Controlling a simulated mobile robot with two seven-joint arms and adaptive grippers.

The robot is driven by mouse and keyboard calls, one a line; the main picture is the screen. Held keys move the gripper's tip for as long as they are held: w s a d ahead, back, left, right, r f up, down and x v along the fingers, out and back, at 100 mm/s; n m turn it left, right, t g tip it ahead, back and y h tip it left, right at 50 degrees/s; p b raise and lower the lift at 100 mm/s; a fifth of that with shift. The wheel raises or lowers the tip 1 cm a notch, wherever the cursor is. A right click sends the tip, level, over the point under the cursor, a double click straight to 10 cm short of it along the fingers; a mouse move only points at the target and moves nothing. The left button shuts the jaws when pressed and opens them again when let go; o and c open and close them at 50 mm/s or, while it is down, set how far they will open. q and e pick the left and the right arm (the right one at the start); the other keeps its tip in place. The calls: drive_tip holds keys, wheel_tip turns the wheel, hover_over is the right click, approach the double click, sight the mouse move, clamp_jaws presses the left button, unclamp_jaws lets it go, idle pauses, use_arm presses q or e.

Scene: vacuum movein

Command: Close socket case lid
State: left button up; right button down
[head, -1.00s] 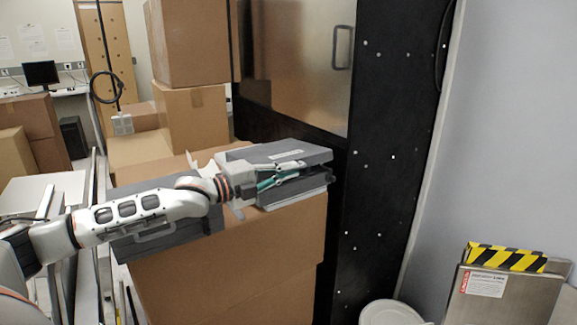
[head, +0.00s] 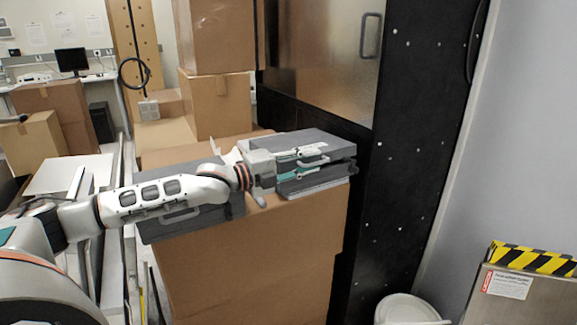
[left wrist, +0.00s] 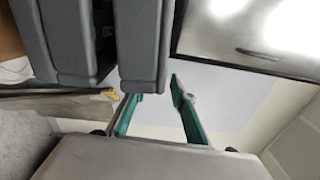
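The grey socket case (head: 312,188) lies on a tall cardboard box, with its lid (head: 315,142) lowered over the base and a gap still showing along the front. My left gripper (head: 310,160) is at the case's front side, its teal fingers by the lid's edge and handle. In the left wrist view the fingers (left wrist: 157,108) are spread apart. The lid (left wrist: 145,40) hangs in from the top, its edge near the left finger, and the base (left wrist: 62,40) is left of it. I cannot tell whether a finger touches the lid. My right gripper is out of view.
A second grey case (head: 195,222) lies under my left arm on the cardboard box (head: 245,265). A black cabinet (head: 400,150) stands close behind and right of the case. A white bin (head: 405,308) and a striped panel (head: 530,258) are at lower right.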

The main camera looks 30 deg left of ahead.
use_arm(q)
drive_tip(key=v, duration=1.1)
idle(0.6)
drive_tip(key=shift+s+a, duration=0.1)
drive_tip(key=shift+a, duration=0.05)
idle(0.3)
